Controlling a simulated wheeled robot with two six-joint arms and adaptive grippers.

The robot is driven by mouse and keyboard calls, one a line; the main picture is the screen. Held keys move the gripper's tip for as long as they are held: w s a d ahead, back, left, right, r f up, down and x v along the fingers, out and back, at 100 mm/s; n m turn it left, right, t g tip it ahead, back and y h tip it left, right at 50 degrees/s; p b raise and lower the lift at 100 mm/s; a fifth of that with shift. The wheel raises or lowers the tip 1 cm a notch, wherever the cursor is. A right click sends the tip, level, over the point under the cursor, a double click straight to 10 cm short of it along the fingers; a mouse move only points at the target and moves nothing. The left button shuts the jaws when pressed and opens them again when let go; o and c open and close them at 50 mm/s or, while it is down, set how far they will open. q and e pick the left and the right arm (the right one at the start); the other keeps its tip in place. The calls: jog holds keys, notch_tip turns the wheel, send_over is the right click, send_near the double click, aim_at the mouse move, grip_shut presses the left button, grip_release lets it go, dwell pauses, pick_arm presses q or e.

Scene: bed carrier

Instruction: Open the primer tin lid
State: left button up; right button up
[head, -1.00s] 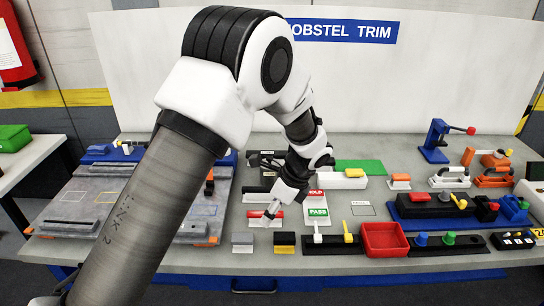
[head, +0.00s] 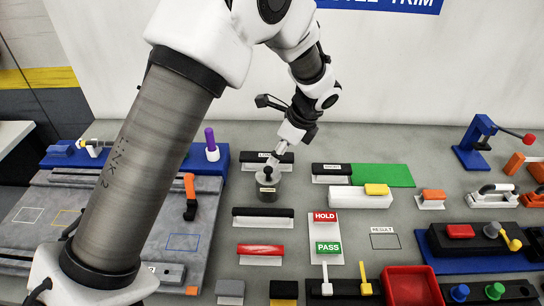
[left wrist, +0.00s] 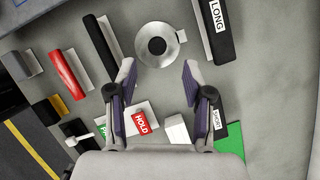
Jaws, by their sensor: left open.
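The primer tin (head: 268,195) is a short grey cylinder with a small pale label, standing at the back left of the bench's tool area. Its lid (left wrist: 146,57) is a grey disc with a black round knob (left wrist: 157,46) in the middle, and it sits on the tin. A small pale tab shows at the lid's edge in the left wrist view. My left gripper (left wrist: 157,72) is open and empty, its two fingers pointing towards the tin with the knob between and beyond the tips. In the head view the gripper (head: 275,162) is just above the tin, partly overlapping it.
A black block marked LONG (left wrist: 218,28) stands close beside the tin. A black-handled bar (head: 263,212) and a red-handled bar (head: 260,250) lie in front. The HOLD/PASS board (head: 326,235) and a white block (head: 358,199) are to the right.

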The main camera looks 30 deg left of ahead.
aim_at(268, 169)
pick_arm(q)
jog(key=f, duration=0.1)
jog(key=s+f, duration=0.1)
jog(key=shift+s+a+f, duration=0.2)
jog(key=shift+a+f, duration=0.1)
jog(key=shift+a, duration=0.1)
jog(key=a+f, duration=0.1)
jog(key=w+f, duration=0.1)
jog(key=f, duration=0.1)
jog(key=shift+w+a+f, duration=0.1)
jog(key=shift+a, duration=0.3)
jog(key=shift+s+d+r, duration=0.25)
jog(key=shift+s, duration=0.05)
jog(key=shift+s+r, duration=0.1)
jog(key=c, duration=0.6)
grip_shut()
pick_arm(e)
jog(key=shift+s+d+r, duration=0.1)
jog(key=shift+s+r, duration=0.1)
jog(key=shift+r, duration=0.1)
pick_arm(q)
jog(key=shift+p, duration=0.35)
pick_arm(e)
jog(key=shift+r, duration=0.1)
pick_arm(q)
jog(key=shift+p, duration=0.3)
pick_arm(e)
jog(key=shift+d+r, duration=0.15)
jog(key=shift+r, duration=0.15)
